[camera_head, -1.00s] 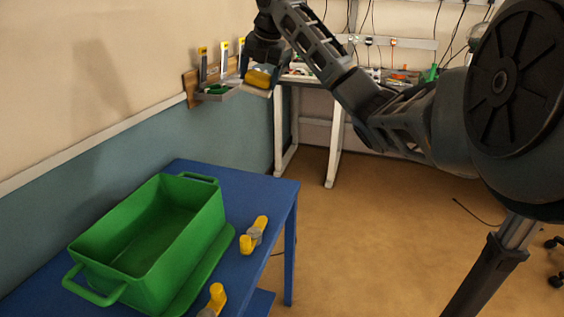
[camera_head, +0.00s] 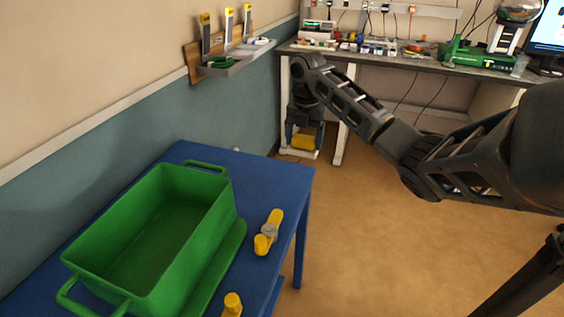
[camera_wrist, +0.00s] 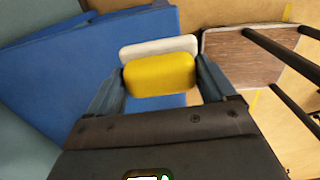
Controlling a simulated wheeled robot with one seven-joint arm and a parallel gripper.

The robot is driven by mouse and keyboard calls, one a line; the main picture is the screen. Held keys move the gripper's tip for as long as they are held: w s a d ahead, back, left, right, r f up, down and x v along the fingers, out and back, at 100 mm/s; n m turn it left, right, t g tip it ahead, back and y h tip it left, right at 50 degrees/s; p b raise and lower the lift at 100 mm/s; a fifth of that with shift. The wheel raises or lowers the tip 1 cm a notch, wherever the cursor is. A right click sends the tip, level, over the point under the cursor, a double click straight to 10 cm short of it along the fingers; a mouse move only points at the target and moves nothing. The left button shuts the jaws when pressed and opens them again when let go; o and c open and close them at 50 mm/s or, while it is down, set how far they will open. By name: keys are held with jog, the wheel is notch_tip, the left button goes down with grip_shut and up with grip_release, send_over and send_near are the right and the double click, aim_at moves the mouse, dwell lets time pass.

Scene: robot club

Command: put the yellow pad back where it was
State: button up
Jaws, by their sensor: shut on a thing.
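The yellow pad (camera_head: 303,143) is in my gripper (camera_head: 304,135), which hangs low beyond the far right corner of the blue table, in front of the desk's white leg frame. In the wrist view the yellow pad (camera_wrist: 160,75) sits between the two fingers of my gripper (camera_wrist: 162,80). A pale layer shows just behind its yellow face. The small grey wall shelf (camera_head: 238,62) is up to the left, well apart from my gripper. It holds a green item (camera_head: 221,62), a pale item (camera_head: 262,41) and upright yellow-topped pieces.
The blue table (camera_head: 190,151) carries a green bin (camera_head: 217,211) and two yellow-and-grey pieces, one of them here (camera_head: 268,232). A cluttered desk (camera_head: 400,61) stands at the back. The brown floor right of the blue table is open. A brown panel (camera_wrist: 245,55) shows in the wrist view.

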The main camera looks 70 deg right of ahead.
jog(key=w+a+f, duration=0.1)
jog(key=w, duration=0.1)
jog(key=w+a+f, duration=0.1)
jog(key=w, duration=0.1)
jog(key=w+a+f+p, duration=0.1)
jog(key=w+f, duration=0.1)
jog(key=shift+a, duration=0.2)
jog(key=shift+a+f, duration=0.1)
jog(key=shift+f, duration=0.1)
jog(key=shift+f+p, duration=0.4)
jog(key=shift+f, duration=1.5)
jog(key=shift+f, duration=0.1)
jog(key=o, duration=0.8)
jog(key=shift+o, duration=0.2)
notch_tip(320, 180, up, 12)
jog(key=b, duration=0.1)
jog(key=shift+b, duration=0.4)
